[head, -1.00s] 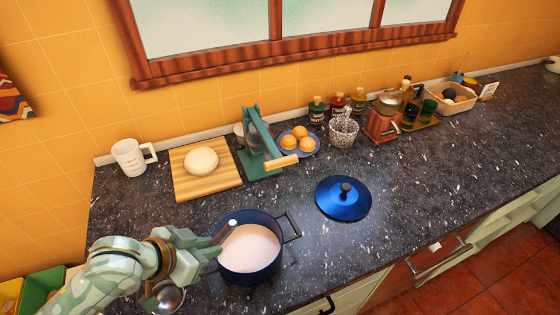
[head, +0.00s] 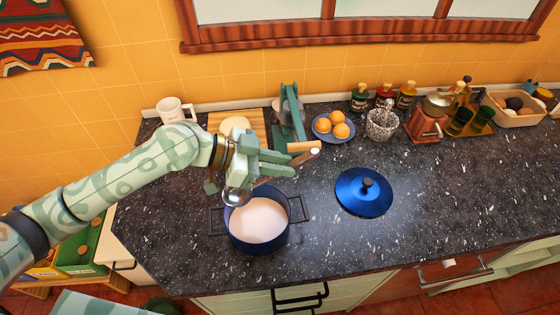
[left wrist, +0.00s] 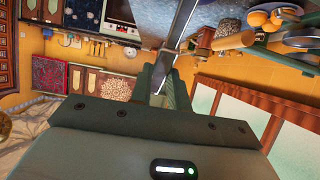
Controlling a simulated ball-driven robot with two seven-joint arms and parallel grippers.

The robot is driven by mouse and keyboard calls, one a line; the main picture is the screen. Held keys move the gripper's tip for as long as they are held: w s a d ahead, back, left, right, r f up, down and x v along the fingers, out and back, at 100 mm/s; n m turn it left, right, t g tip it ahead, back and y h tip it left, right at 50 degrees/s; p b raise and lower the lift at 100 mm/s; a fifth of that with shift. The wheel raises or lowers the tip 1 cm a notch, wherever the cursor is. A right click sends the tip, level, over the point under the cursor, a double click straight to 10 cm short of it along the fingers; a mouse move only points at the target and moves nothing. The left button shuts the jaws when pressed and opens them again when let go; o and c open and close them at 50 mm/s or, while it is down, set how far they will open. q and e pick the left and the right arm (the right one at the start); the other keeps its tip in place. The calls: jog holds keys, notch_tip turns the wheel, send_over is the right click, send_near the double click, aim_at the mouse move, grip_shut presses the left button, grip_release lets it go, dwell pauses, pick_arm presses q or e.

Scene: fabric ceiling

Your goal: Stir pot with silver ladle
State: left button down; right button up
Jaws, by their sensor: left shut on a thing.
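My left gripper (head: 284,164) is shut on the handle of the silver ladle (head: 236,196). The ladle's bowl hangs at the far rim of the pot, above the white liquid; I cannot tell whether it touches the rim. Its handle runs up to the right through the fingers. In the left wrist view, the ladle's handle (left wrist: 181,28) shows as a metal bar between the fingers (left wrist: 163,88). The dark blue pot (head: 259,246) stands open on the counter, with the gripper above its far side. My right gripper is not in view.
The blue lid (head: 364,193) lies on the counter (head: 420,210) right of the pot. Behind stand a green press (head: 291,120), a plate of oranges (head: 334,127), a board with dough (head: 235,125) and a white mug (head: 175,108). The counter's front edge is close to the pot.

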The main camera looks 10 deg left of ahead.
pick_arm(q)
notch_tip(320, 180, down, 14)
jog(key=b, duration=1.1)
jog(key=shift+f, duration=0.2)
jog(key=shift+s, duration=0.1)
